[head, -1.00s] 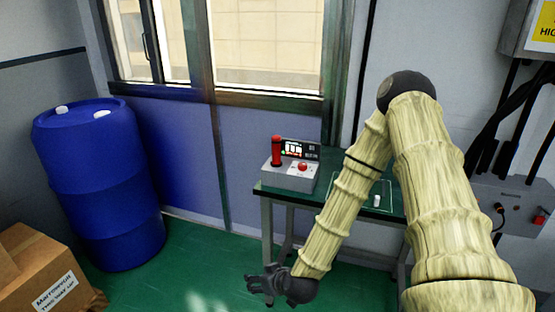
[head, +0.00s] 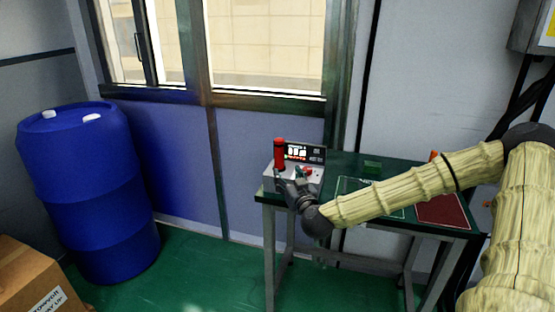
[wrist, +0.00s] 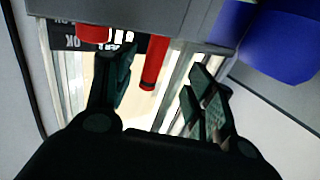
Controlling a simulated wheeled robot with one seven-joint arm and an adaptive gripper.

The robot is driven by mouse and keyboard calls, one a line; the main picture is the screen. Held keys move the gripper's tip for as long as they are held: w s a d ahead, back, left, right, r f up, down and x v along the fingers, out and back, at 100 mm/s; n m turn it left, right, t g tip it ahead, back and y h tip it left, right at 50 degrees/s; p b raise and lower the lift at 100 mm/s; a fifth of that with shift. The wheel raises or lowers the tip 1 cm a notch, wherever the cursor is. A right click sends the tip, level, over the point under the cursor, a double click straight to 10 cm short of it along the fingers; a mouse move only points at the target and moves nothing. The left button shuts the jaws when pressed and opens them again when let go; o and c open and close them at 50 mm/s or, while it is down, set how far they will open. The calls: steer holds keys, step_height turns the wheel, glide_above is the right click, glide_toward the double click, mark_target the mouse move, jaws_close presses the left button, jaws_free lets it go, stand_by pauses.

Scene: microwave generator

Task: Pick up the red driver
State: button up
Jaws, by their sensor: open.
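The red driver (head: 279,154) stands upright at the left side of a grey control box in the head view. In the wrist view the driver (wrist: 154,62) shows as a red cylinder between my two fingers, a little nearer the left one. My gripper (head: 287,182) is open at the front of the box, just below the driver. In the wrist view my gripper (wrist: 159,75) has both dark green fingers spread, with clear space on each side of the driver. I cannot tell how far the fingertips are from it in depth.
The control box (head: 308,183) has a red button (head: 309,171) and a small display panel (head: 306,153). It sits on a dark green table (head: 345,160) with a green block (head: 372,167) and a red mat (head: 443,212). A blue barrel (head: 82,190) stands left.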

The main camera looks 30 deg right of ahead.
mark_target(281, 162)
steer(key=x, duration=0.4)
steer(key=shift+w+d, duration=0.1)
steer(key=shift+w, duration=0.2)
steer(key=shift+w+d+r, duration=0.15)
steer(key=shift+w+d, duration=0.35)
steer(key=shift+w, duration=0.05)
steer(key=shift+w+d, duration=0.1)
steer(key=shift+w, duration=0.3)
steer(key=shift+x, duration=2.45)
jaws_close()
